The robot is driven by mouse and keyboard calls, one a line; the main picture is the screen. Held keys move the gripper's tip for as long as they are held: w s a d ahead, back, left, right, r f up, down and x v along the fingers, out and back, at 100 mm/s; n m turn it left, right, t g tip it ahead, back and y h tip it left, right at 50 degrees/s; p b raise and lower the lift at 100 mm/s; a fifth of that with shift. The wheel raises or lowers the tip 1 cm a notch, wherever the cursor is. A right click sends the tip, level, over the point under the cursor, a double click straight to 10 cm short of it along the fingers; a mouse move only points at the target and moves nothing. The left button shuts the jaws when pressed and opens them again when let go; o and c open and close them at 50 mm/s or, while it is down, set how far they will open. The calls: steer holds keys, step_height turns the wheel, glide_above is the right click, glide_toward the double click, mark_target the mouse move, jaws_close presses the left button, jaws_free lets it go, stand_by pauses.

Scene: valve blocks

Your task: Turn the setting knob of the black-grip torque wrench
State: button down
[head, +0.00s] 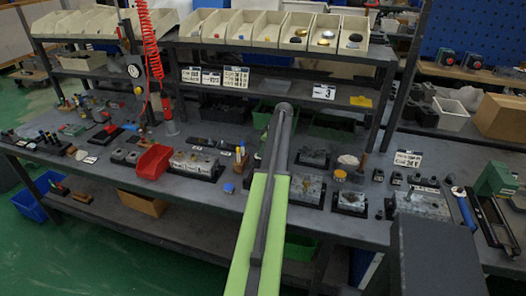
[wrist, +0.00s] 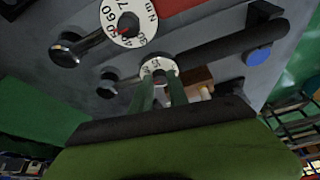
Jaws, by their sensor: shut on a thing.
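In the wrist view, the black-grip torque wrench (wrist: 225,42) lies across the picture, its black grip to the upper right and its metal head to the left. Its white numbered dial (wrist: 157,65) is near the picture's middle, with a bit of red at the centre. My gripper (wrist: 160,80) has its two green fingers at this dial, shut on the setting knob at its centre. The fingers hide most of the knob. In the head view my arm shows, but my gripper is hidden, and I cannot pick out the wrench there.
A larger dial (wrist: 128,20) of another wrench with a red grip lies close by in the wrist view. A blue round piece (wrist: 258,56) and a brown block (wrist: 197,80) are near. In the head view, a red bin (head: 153,160) and several metal blocks stand on the bench.

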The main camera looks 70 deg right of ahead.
steer(key=c, duration=1.3)
jaws_free()
steer(key=shift+r, duration=0.1)
